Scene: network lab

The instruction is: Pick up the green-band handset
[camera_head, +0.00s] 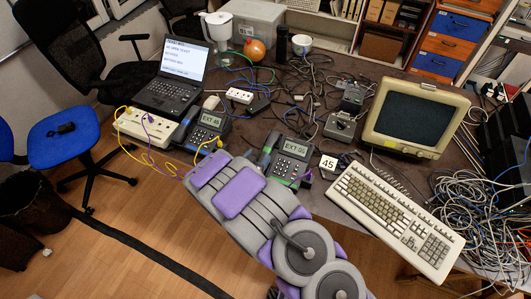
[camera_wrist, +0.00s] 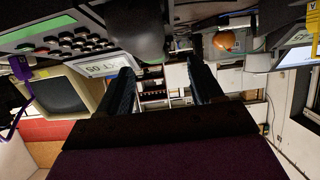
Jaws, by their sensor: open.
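The desk phone marked EXT 50 (camera_head: 288,157) sits near the front edge of the desk, with a green strip along its lower side. Its handset (camera_head: 266,157) lies on its left side with a small green patch, partly hidden by my arm. In the wrist view the phone's keypad (camera_wrist: 65,42) and a dark rounded handset end (camera_wrist: 137,35) show at the top. My gripper (camera_wrist: 160,66) is open and empty, its two dark fingers apart below that handset end. In the head view my arm hides the gripper.
A second phone, EXT 46 (camera_head: 204,127), stands to the left, near a power strip (camera_head: 146,127) with yellow and purple cables. A laptop (camera_head: 174,80) is behind it. A keyboard (camera_head: 393,217), a monitor (camera_head: 414,117) and tangled cables (camera_head: 482,222) crowd the right.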

